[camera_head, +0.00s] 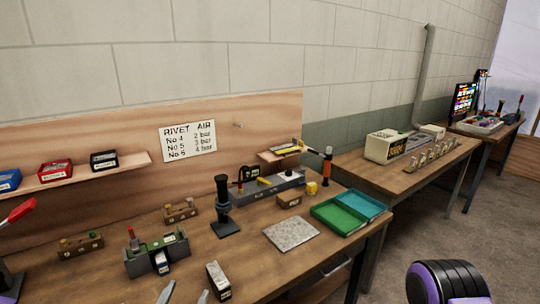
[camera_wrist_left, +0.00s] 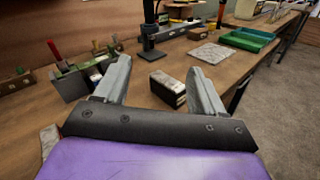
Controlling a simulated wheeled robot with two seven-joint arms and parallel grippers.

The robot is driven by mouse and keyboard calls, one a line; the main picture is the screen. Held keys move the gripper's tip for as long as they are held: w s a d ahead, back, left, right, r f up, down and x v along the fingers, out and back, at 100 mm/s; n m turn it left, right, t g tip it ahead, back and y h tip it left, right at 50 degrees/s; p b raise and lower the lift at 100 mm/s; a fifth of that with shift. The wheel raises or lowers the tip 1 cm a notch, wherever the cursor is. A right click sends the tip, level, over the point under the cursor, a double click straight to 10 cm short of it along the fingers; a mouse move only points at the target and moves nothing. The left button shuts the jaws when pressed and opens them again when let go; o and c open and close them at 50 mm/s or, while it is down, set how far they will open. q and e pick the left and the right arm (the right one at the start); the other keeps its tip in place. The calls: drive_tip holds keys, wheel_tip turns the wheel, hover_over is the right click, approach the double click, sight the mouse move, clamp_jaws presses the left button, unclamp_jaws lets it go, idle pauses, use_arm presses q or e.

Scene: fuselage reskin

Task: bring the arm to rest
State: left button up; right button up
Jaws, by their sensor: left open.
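My left gripper (camera_head: 185,294) shows only by its two grey fingertips at the bottom edge of the head view. In the left wrist view both fingers of the left gripper (camera_wrist_left: 158,78) stand wide apart, with nothing held. A small dark box with a pale top (camera_wrist_left: 168,86) appears between and beyond the fingers; in the head view this box (camera_head: 218,281) sits on the bench just right of them. I cannot tell the gripper's exact height above the bench. My right gripper is not in view.
The wooden bench (camera_head: 100,268) holds a green-grey fixture (camera_head: 157,255), a black stand (camera_head: 225,222), a speckled plate (camera_head: 291,233) and a green tray (camera_head: 338,215). A shelf with small bins (camera_head: 56,170) is at left. Open floor (camera_head: 420,225) lies to the right.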

use_arm(q)
drive_tip(key=s+a+f+m+g+b, duration=0.1)
drive_tip(key=s+f+m+g, duration=0.15)
drive_tip(key=f+m, duration=0.35)
drive_tip(key=s+a+f+m+g+y+b, duration=0.1)
drive_tip(key=s+f+m+g, duration=0.15)
drive_tip(key=f+m, duration=0.35)
drive_tip(key=s+a+f+m+g, duration=0.1)
drive_tip(key=s+f+m+g, duration=0.2)
drive_tip(key=f, duration=0.5)
drive_tip(key=s+a+f+m+g+y+b, duration=0.2)
drive_tip(key=s+a+f+m+g, duration=0.1)
drive_tip(key=s+f, duration=0.5)
drive_tip(key=s+a+f+m+g+y+b, duration=0.2)
drive_tip(key=s+a+f+m+g+b, duration=0.1)
drive_tip(key=s+a+f+m, duration=0.3)
wheel_tip(320, 180, down, 2)
drive_tip(key=s+m, duration=0.1)
drive_tip(key=s, duration=0.1)
drive_tip(key=shift+s+g, duration=0.35)
drive_tip(key=shift+g, duration=0.05)
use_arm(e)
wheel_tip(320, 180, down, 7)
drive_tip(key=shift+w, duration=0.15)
use_arm(q)
drive_tip(key=shift+f, duration=0.1)
